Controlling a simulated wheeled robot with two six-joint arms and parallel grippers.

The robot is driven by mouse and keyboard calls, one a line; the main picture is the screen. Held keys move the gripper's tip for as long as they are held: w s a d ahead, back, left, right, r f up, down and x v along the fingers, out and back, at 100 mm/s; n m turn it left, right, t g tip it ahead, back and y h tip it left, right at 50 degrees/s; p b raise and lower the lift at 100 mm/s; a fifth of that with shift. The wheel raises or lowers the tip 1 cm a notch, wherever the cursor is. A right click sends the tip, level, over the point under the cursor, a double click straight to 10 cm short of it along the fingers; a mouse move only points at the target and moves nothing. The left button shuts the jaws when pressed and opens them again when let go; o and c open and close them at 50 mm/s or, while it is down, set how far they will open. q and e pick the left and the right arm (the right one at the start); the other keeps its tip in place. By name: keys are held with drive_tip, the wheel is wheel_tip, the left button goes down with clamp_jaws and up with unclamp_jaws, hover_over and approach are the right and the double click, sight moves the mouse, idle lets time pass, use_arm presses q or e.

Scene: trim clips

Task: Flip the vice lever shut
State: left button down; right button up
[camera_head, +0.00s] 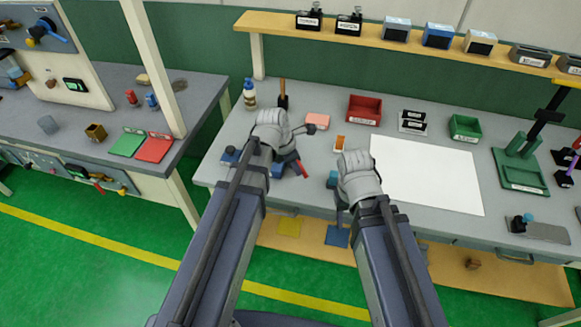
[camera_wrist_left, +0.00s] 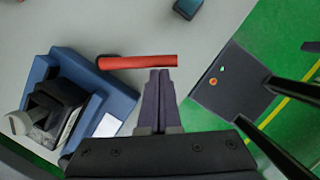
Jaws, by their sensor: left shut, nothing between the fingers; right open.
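The vice has a blue body (camera_wrist_left: 45,85) with a dark block and a light round knob, at the left of the left wrist view. In the head view its blue base (camera_head: 230,156) shows partly behind my left arm. Its red lever (camera_wrist_left: 140,62) lies sideways across the left wrist view, and its red end (camera_head: 302,168) shows in the head view. My left gripper (camera_wrist_left: 158,73) is shut and empty, its tips right by the lever's free half; contact is unclear. My right gripper (camera_head: 340,204) is open near the bench's front edge, its fingers mostly hidden by its wrist.
A teal-topped object (camera_head: 332,179) stands beside my right gripper. A white sheet (camera_head: 425,175) lies to its right. A pink block (camera_head: 317,121), a red bin (camera_head: 364,110) and a white bottle (camera_head: 249,94) stand behind. A shelf (camera_head: 400,42) runs above the bench's back.

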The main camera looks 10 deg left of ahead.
use_arm(q)
drive_tip(key=shift+w+d+n, duration=0.1)
drive_tip(key=shift+d+n, duration=0.3)
drive_tip(key=shift+n, duration=0.1)
drive_tip(key=shift+w+d, duration=0.55)
drive_tip(key=shift+d, duration=0.2)
drive_tip(key=shift+w+d, duration=0.55)
drive_tip(key=shift+d, duration=0.15)
use_arm(e)
drive_tip(key=shift+d, duration=0.1)
use_arm(q)
drive_tip(key=shift+w+d, duration=0.1)
